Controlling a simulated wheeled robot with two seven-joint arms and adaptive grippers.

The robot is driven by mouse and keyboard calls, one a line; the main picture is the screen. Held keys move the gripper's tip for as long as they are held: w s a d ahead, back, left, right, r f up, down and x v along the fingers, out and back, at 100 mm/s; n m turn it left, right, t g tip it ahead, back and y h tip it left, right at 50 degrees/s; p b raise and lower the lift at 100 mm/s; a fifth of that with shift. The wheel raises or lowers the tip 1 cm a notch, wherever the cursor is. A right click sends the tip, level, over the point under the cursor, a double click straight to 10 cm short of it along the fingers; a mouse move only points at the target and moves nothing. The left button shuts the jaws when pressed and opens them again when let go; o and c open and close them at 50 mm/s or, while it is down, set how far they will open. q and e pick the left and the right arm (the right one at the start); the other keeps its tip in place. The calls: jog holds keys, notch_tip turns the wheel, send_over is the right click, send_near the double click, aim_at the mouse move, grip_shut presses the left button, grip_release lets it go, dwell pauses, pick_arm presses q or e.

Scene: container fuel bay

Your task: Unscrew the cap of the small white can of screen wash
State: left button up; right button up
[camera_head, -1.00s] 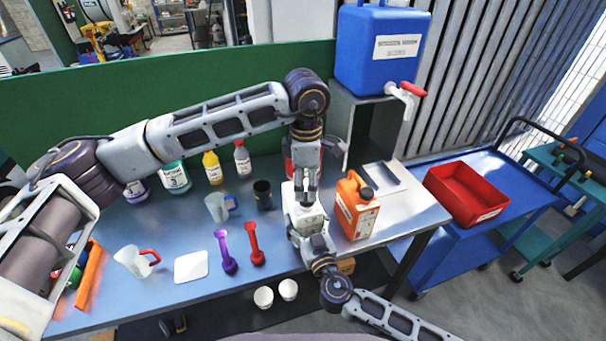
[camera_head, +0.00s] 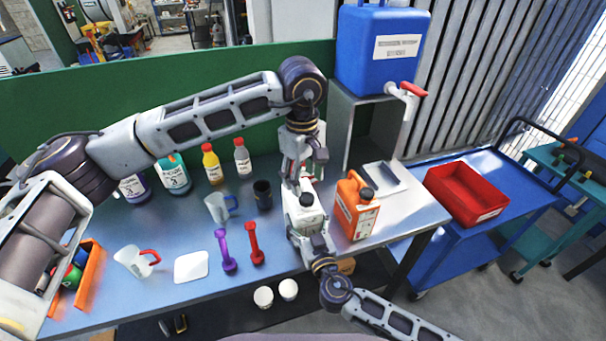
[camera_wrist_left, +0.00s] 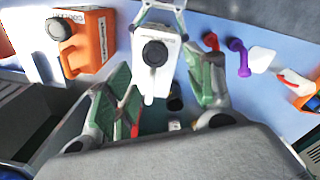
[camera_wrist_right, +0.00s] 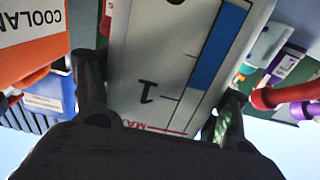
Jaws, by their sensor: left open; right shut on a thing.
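The small white can (camera_head: 301,222) stands on the blue bench, with a black round cap (camera_head: 307,200) on its top. In the left wrist view the can (camera_wrist_left: 160,88) and its cap (camera_wrist_left: 155,53) show ahead of the fingers. My left gripper (camera_head: 305,172) is open and empty, just behind and above the can, clear of the cap. My right gripper (camera_head: 308,238) is shut on the can's body from the near side. In the right wrist view the can's scale-marked face (camera_wrist_right: 165,70) fills the space between the fingers.
An orange coolant can (camera_head: 355,207) stands close on the right. A blue water container (camera_head: 380,50) sits on a stand behind. A red bin (camera_head: 466,194) is on the blue trolley.

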aim_at(303, 198)
pick_arm(q)
jog(key=shift+r+m, duration=0.1)
jog(key=shift+m, duration=0.3)
jog(key=shift+w+f, duration=0.15)
jog(key=shift+f, duration=1.9)
jog(key=shift+w+f, duration=0.1)
jog(key=shift+f, duration=1.9)
jog(key=c, duration=1)
jog(key=shift+s, duration=0.1)
jog(key=shift+c, duration=0.2)
jog(key=shift+n, duration=0.3)
